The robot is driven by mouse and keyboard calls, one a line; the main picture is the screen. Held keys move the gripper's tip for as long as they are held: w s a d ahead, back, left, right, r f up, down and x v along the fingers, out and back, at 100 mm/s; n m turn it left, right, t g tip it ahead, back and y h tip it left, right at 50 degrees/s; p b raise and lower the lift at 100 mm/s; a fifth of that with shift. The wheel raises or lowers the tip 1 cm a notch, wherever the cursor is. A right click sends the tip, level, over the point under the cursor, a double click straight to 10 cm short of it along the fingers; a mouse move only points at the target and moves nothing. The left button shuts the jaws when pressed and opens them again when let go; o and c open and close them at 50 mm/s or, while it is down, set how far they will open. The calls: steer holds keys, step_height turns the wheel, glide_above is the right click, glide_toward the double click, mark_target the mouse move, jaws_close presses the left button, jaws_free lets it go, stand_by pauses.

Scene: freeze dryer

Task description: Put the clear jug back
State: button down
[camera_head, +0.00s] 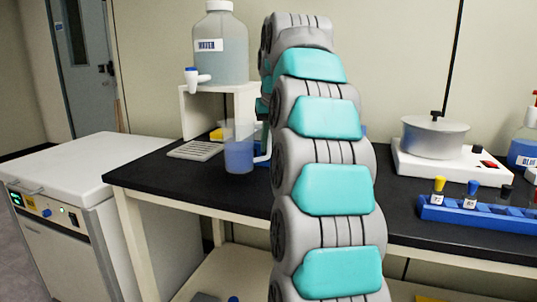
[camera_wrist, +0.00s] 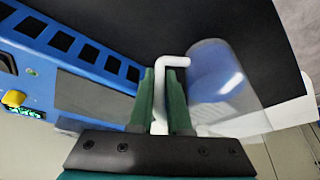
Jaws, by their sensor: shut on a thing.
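The clear jug (camera_head: 239,150) holds blue liquid and looks upright at the black bench, left of my arm in the head view. I cannot tell whether its base touches the bench. In the wrist view, the jug (camera_wrist: 220,75) lies just right of my gripper (camera_wrist: 163,92). The green fingers are shut on its white handle (camera_wrist: 175,62). In the head view my arm hides the gripper. A water carboy (camera_head: 220,45) with a spigot (camera_head: 194,79) stands on a white stand (camera_head: 205,112) behind the jug.
A flat grey grating (camera_head: 197,150) lies left of the jug. A pot on a hot plate (camera_head: 440,165) and a blue rack (camera_head: 480,214) stand at right. A white cabinet (camera_head: 95,165) stands left of the bench. The wrist view shows a blue unit (camera_wrist: 60,45) at left.

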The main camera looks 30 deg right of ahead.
steer(key=shift+w, duration=0.2)
steer(key=shift+f, duration=1.8)
steer(key=shift+f, duration=0.2)
steer(key=c, duration=0.9)
jaws_free()
steer(key=shift+o, duration=0.2)
steer(key=shift+r, duration=0.1)
steer(key=p+v, duration=0.3)
steer(key=v, duration=0.9)
steer(key=shift+r, duration=0.1)
